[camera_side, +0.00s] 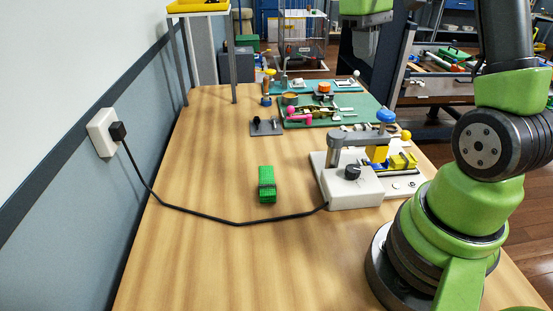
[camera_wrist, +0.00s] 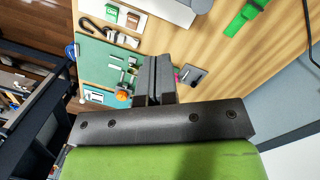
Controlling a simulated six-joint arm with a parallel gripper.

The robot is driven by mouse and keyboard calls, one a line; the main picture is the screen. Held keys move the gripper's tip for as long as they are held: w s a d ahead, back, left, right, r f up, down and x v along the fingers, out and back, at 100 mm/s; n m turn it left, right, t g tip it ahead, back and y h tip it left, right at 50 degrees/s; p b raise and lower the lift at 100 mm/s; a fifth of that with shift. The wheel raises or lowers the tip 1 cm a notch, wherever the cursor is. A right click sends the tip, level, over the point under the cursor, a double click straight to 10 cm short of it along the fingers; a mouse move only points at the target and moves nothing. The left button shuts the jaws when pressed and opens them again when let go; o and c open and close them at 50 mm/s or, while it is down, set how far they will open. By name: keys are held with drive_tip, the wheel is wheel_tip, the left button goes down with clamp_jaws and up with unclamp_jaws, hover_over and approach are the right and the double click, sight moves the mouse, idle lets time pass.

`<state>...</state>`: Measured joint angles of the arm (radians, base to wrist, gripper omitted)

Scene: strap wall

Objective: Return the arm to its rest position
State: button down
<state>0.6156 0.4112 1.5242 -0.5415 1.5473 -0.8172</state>
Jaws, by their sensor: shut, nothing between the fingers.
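My gripper (camera_side: 366,48) hangs high at the top of the side view, above and behind the green mat, clear of everything on the table. Its fingers also show in the wrist view (camera_wrist: 154,78), shut together with nothing between them. My green and dark arm stands at the right of the side view. The gripper touches no object. The upper part of the arm is cut off by the top of the side picture.
A white device (camera_side: 350,193) sits right of centre, its black cord running to a wall outlet (camera_side: 101,132). Small parts crowd the green mat (camera_side: 350,121) behind. The table's (camera_side: 205,265) front left is clear except for the cord.

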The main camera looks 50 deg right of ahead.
drive_tip(key=s+a+r+t, duration=0.2)
drive_tip(key=a+r+t, duration=0.25)
drive_tip(key=a, duration=0.75)
drive_tip(key=s+a+m+t+y, duration=0.1)
drive_tip(key=s+a+t, duration=0.3)
drive_tip(key=s+a, duration=0.4)
drive_tip(key=shift+a+r+y, duration=0.2)
drive_tip(key=shift+a+y, duration=0.4)
drive_tip(key=shift+a, duration=0.25)
